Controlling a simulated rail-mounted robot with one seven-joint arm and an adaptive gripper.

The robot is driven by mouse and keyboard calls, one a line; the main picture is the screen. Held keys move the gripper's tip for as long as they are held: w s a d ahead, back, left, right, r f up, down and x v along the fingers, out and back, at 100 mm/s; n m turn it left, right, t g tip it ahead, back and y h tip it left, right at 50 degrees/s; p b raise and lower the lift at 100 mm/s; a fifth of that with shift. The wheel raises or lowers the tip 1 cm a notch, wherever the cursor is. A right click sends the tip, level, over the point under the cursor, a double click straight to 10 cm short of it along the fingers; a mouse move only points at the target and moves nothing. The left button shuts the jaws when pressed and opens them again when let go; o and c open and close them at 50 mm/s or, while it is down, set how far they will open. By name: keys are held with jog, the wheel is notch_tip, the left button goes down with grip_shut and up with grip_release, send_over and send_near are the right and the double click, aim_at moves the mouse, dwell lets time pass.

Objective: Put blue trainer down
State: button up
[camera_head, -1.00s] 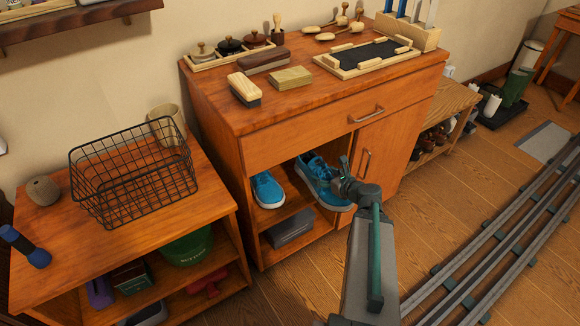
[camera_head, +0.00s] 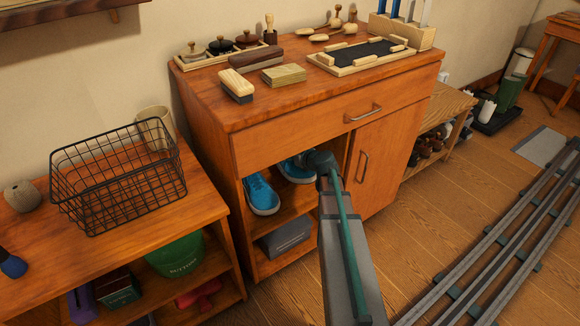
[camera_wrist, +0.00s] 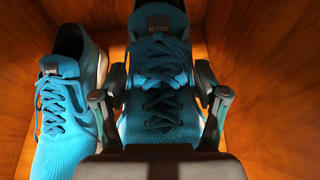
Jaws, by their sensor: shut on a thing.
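A blue trainer (camera_wrist: 158,85) is between the fingers of my gripper (camera_wrist: 160,105), which is shut on it. It is inside the open compartment of the wooden cabinet (camera_head: 237,200), toe toward me. In the head view this trainer (camera_head: 291,171) is partly hidden by my wrist. A second blue trainer (camera_head: 262,194) stands on the compartment's shelf, to its left; it also shows in the wrist view (camera_wrist: 65,110). The pair lie side by side, close together. Whether the held trainer's sole touches the shelf I cannot tell.
Wooden compartment walls (camera_wrist: 265,80) stand right and behind. A grey box (camera_head: 285,238) sits on the shelf below. A closed door (camera_head: 373,172) adjoins at right. A wire basket (camera_head: 118,180) stands on the low unit at left.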

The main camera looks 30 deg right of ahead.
notch_tip(320, 180, down, 6)
jog(key=b, duration=0.2)
jog(key=shift+s+b, duration=0.15)
jog(key=shift+b, duration=0.2)
jog(key=shift+w+f, duration=0.15)
jog(key=shift+w, duration=0.05)
jog(key=o, duration=1.4)
jog(key=p+v, duration=0.2)
jog(key=v, duration=1)
jog(key=shift+p, duration=0.3)
